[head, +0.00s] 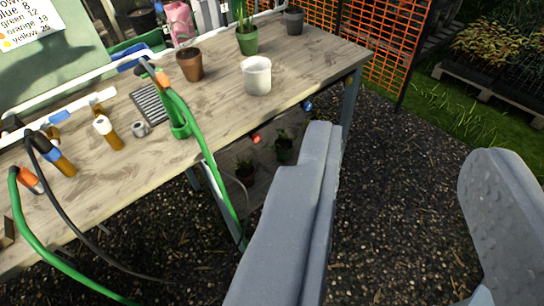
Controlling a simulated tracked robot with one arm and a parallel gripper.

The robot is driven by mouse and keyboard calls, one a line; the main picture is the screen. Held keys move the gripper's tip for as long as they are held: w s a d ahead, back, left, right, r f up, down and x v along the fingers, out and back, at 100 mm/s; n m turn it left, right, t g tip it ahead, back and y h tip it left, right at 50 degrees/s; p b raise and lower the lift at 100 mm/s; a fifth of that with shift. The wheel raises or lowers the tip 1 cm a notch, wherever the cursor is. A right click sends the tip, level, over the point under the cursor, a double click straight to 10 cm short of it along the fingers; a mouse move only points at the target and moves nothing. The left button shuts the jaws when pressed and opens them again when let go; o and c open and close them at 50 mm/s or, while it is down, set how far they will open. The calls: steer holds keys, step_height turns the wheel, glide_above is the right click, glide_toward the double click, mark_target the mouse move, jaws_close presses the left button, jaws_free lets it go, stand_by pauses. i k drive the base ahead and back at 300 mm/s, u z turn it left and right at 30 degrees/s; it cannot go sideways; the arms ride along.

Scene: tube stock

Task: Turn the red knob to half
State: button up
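A small round red thing (256,138), which looks like the red knob, shows just below the front edge of the wooden table (325,55). It is small in the head view, and I cannot tell its setting. My gripper (405,145) is open, with its two grey fingers wide apart and nothing between them. The left finger reaches up near the table's front right corner, to the right of the red thing and apart from it in the picture. Gravel shows between the fingers.
A blue round thing (307,106) sits under the table edge. A green hose (212,165) hangs over the edge, left of the red thing. A white pot (257,76), brown pot (190,64) and several bottles stand on the table. Potted plants (284,147) stand below. Gravel (400,200) on the right is clear.

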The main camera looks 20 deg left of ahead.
mark_target(256, 137)
steer(key=u, duration=0.2)
steer(key=i, duration=0.9)
steer(key=z, duration=0.15)
